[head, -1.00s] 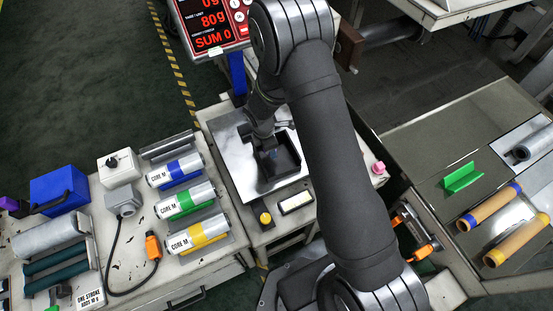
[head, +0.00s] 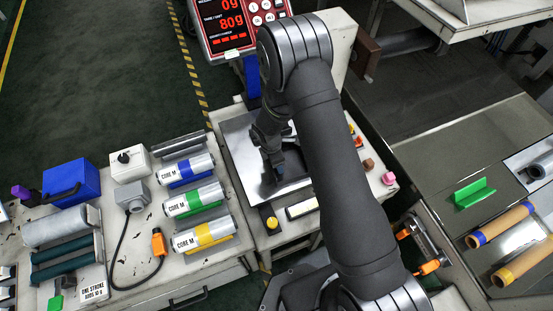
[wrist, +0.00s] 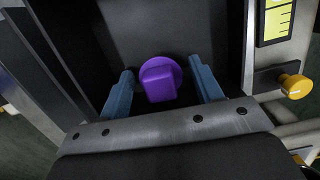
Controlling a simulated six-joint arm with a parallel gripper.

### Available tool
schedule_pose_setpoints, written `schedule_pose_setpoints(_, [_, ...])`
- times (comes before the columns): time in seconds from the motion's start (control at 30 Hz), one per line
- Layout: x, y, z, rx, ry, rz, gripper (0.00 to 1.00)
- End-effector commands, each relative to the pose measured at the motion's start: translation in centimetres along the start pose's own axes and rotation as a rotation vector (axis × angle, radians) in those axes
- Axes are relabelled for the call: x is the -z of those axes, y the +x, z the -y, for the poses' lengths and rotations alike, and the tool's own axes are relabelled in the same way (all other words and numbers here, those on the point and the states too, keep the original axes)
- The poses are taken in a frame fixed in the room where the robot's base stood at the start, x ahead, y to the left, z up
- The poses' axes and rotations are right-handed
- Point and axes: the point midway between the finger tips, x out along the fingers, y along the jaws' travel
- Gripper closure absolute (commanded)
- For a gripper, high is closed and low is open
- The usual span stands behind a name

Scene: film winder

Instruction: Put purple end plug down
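The purple end plug (wrist: 160,80) sits on the dark floor of the black tray (wrist: 215,30) in the wrist view. My gripper (wrist: 162,67) has its two blue-grey fingers on either side of the plug, with a visible gap on each side, so it is open. In the head view my gripper (head: 272,168) reaches down over the scale plate (head: 238,140); the plug is hidden there by my arm.
The red scale display (head: 240,22) stands behind the plate. A yellow button (head: 270,222) is at the plate's front. Orange, brown and pink pieces (head: 388,179) lie along the right table edge. Core rolls (head: 195,200) lie to the left.

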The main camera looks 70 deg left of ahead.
Motion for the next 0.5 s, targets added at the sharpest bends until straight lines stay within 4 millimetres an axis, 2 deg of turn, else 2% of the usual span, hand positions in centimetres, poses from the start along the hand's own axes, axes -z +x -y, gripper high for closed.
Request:
schedule_pose_setpoints(0.33, [0.0,-0.2,0.0,-0.001,0.000,0.000,0.36])
schedule_pose_setpoints(0.5, [-0.1,-1.9,-0.1,-0.004,0.000,0.000,0.36])
